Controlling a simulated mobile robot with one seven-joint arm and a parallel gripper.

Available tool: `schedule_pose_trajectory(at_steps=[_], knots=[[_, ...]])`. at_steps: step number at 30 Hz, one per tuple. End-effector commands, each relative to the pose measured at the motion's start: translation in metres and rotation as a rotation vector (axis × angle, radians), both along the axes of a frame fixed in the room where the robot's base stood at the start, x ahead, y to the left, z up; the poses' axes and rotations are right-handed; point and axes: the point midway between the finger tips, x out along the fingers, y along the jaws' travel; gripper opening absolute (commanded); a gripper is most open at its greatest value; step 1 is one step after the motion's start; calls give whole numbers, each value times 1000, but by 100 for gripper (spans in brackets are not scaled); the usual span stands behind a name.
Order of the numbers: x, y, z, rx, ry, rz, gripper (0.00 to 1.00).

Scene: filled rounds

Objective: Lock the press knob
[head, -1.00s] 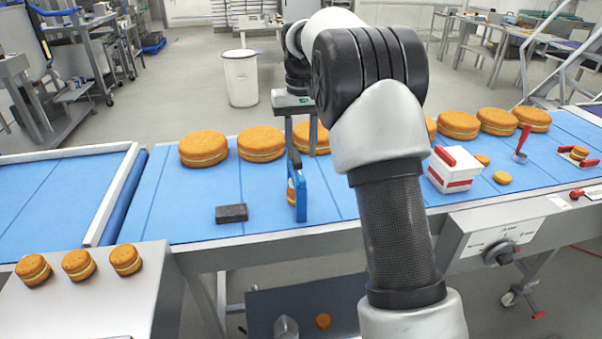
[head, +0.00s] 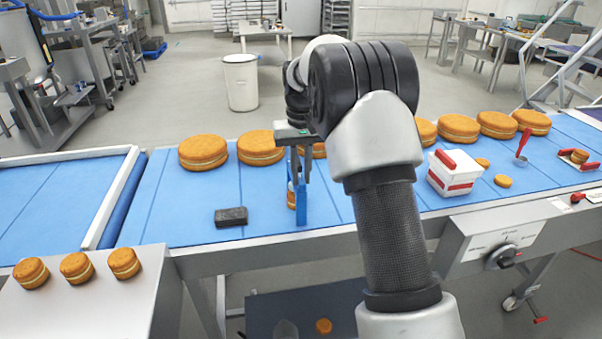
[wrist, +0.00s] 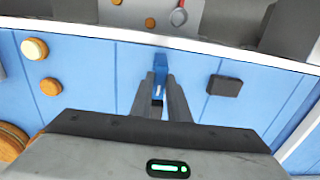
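A narrow upright blue device (head: 301,212) stands near the front edge of the blue belt, with a small orange round held at its side. It also shows in the wrist view (wrist: 160,62). My gripper (head: 300,179) points down over its upper part, with a finger on each side. In the wrist view the fingers (wrist: 165,78) are close together with blue between them. I cannot tell whether they touch it. No separate knob can be made out on the device, whose top is partly hidden by the fingers. A dark rotary knob (head: 501,257) sits on the front panel at the right.
A dark block (head: 231,216) lies left of the device. Large filled rounds (head: 203,152) line the belt's back. A white and red box (head: 449,172) stands to the right. Three small rounds (head: 76,267) sit on the metal surface at front left. Bare belt surrounds the device.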

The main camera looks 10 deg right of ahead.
Motion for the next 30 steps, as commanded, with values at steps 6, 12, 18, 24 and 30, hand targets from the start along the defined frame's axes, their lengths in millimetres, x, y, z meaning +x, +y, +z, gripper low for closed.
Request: schedule_pose_trajectory(at_steps=[6, 12, 18, 24, 30], knots=[[0, 0, 1, 0, 0, -8, 0], [0, 0, 2, 0, 1, -67, 0], [0, 0, 3, -1, 0, -200, 0], [0, 0, 4, -1, 0, -384, 0], [0, 0, 3, 0, 0, -575, 0]])
